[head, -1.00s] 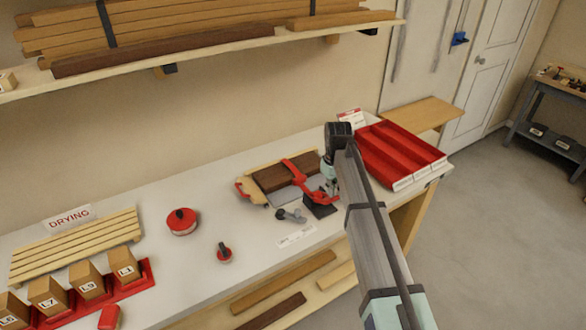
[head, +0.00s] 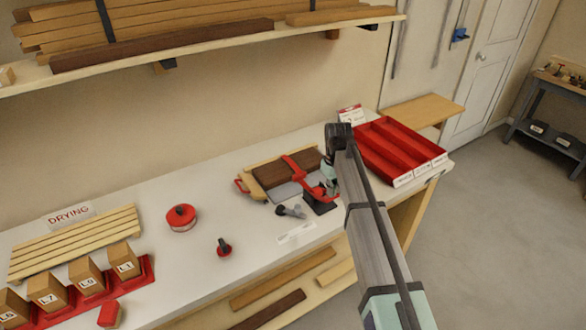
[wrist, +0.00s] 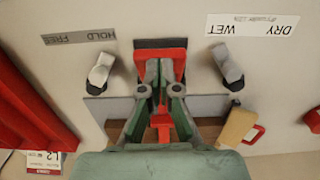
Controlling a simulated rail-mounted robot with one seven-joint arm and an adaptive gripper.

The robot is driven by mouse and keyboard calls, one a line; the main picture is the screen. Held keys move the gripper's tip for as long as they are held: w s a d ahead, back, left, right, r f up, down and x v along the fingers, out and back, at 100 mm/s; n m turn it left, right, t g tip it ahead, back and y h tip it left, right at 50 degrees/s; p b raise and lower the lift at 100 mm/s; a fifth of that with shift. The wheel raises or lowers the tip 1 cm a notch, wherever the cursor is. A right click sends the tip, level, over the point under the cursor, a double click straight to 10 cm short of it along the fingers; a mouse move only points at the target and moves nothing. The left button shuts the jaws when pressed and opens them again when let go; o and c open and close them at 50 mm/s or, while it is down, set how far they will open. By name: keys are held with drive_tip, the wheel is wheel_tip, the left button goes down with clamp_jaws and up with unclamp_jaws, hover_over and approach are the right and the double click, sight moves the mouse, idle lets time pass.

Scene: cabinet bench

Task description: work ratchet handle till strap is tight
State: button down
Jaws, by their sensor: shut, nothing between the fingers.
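The red strap (head: 293,167) runs over a dark brown wood block (head: 270,177) on the bench, and a piece of red shows below my gripper in the wrist view (wrist: 161,127). The ratchet, with red handle parts (head: 319,190) and a dark base (head: 320,205), sits at the strap's front end. In the wrist view its red frame (wrist: 160,43) lies at my fingertips. My gripper (wrist: 161,68) is shut and empty, pointing down over the ratchet. Whether the fingertips touch the handle cannot be told. My gripper also shows in the head view (head: 328,175), partly hidden by my arm.
Grey levers flank the ratchet, one by the HOLD/FREE label (wrist: 78,36), one by the WET/DRY label (wrist: 253,24). A red divided tray (head: 400,150) stands to the right. A red round tin (head: 181,217) and labelled blocks (head: 85,278) are left.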

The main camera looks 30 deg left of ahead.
drive_tip(key=shift+s+d+f+b, duration=0.15)
drive_tip(key=shift+f+b, duration=0.35)
drive_tip(key=shift+f, duration=0.95)
drive_tip(key=shift+s+d+f+b, duration=0.1)
drive_tip(key=shift+f+b, duration=0.4)
drive_tip(key=shift+f, duration=0.9)
drive_tip(key=shift+w+a+r+p, duration=0.15)
drive_tip(key=shift+r+p, duration=0.5)
drive_tip(key=shift+r, duration=0.65)
drive_tip(key=shift+w+a+r+p, duration=0.15)
drive_tip(key=shift+r+p, duration=0.45)
drive_tip(key=shift+r, duration=0.65)
drive_tip(key=shift+w+a+r+p, duration=0.15)
drive_tip(key=shift+r+p, duration=0.5)
drive_tip(key=shift+r, duration=0.65)
drive_tip(key=shift+s, duration=0.1)
drive_tip(key=shift+r, duration=0.1)
wheel_tip(320, 180, up, 5)
drive_tip(key=shift+f+p, duration=0.1)
drive_tip(key=shift+p, duration=1.15)
